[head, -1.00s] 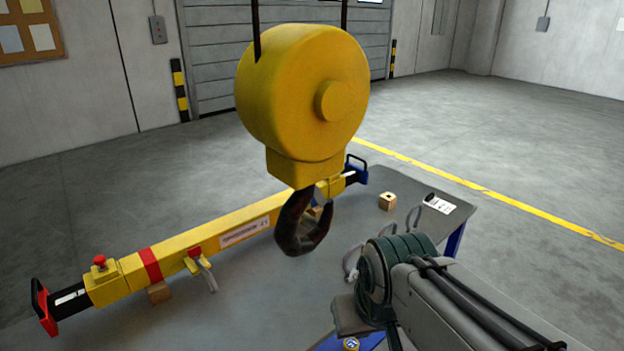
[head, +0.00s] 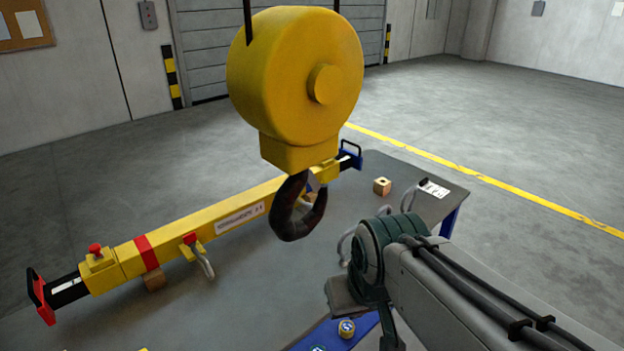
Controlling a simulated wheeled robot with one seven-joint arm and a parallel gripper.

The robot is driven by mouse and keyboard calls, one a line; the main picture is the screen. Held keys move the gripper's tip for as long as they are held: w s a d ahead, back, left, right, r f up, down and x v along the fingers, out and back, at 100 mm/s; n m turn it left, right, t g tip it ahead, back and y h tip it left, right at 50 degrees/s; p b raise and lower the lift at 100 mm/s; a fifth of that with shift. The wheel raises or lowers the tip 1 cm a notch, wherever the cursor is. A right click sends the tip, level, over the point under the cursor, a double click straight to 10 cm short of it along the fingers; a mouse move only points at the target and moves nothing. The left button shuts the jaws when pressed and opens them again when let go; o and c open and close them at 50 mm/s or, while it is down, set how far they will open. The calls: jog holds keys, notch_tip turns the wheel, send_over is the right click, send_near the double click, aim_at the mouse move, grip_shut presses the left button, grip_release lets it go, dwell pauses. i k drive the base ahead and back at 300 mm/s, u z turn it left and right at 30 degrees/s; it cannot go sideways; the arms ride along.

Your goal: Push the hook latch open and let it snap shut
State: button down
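A dark hook (head: 288,220) hangs under a big yellow hook block (head: 290,85) in the head view, left of my arm. A small grey-blue piece at the hook's mouth (head: 314,183) may be the latch; it is too small to tell whether it is open or shut. My arm comes in from the lower right, its teal wrist area right of and below the hook, with a visible gap in the picture. My gripper's fingers do not show; they are hidden behind the arm or out of frame.
A yellow lifting beam (head: 205,225) lies on the grey table (head: 235,300) behind and below the hook. A wooden block (head: 382,186) and a white label (head: 434,188) lie at the table's right. Grey loops stand near my wrist. Open floor lies beyond.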

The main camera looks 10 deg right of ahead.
aim_at(313, 181)
jog(key=k, duration=0.5)
jog(key=z, duration=2)
jog(key=i, duration=1.35)
jog(key=u, duration=2.45)
